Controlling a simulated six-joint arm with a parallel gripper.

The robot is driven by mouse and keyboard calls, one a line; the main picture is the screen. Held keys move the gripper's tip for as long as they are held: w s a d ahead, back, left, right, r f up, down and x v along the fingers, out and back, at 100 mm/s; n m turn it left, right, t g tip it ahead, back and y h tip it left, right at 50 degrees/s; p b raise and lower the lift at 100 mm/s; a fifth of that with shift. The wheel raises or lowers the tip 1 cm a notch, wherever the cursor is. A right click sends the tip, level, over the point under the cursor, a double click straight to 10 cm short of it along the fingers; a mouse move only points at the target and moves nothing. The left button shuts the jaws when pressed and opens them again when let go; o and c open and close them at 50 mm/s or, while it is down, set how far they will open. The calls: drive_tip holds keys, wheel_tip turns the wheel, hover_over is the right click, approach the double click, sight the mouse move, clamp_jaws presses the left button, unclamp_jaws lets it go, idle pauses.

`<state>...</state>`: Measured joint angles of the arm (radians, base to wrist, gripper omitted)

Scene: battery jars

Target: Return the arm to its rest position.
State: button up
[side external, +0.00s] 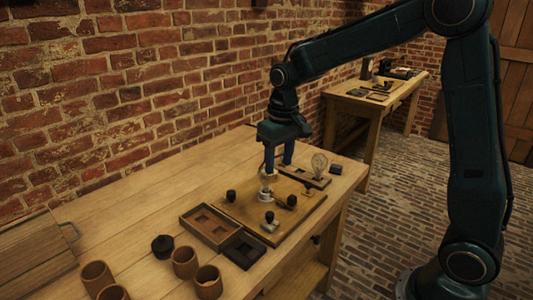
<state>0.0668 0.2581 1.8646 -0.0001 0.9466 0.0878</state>
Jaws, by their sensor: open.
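My gripper (278,168) points down over the wooden work board (238,211) on the table. Its two fingers are apart. A small pale fitting (266,190) stands on the board just below and between the fingertips. I cannot tell whether the fingers touch it. Several small dark knobs stand on the board around it, one (231,196) to the left and one (291,201) to the right. A clear glass bulb (319,165) stands upright in a wooden holder (297,176) to the right of my gripper.
A shallow wooden tray (187,222) and a dark block (243,251) lie in front of the board. Several brown jars (185,262) and a dark lidded pot (162,246) stand at the front left. A brick wall (130,90) runs behind the table. The table's back left is clear.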

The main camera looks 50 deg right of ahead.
drive_tip(key=s+a+r+n+t, duration=0.1)
drive_tip(key=s+r+t, duration=0.1)
drive_tip(key=s, duration=1)
drive_tip(key=s+a+r+t, duration=0.1)
drive_tip(key=s+r, duration=0.4)
drive_tip(key=s, duration=0.7)
drive_tip(key=shift+a+r+n+t, duration=0.3)
drive_tip(key=shift+a+n+t, duration=0.1)
drive_tip(key=shift+t, duration=0.5)
drive_tip(key=shift+o, duration=0.4)
drive_tip(key=shift+w, duration=0.15)
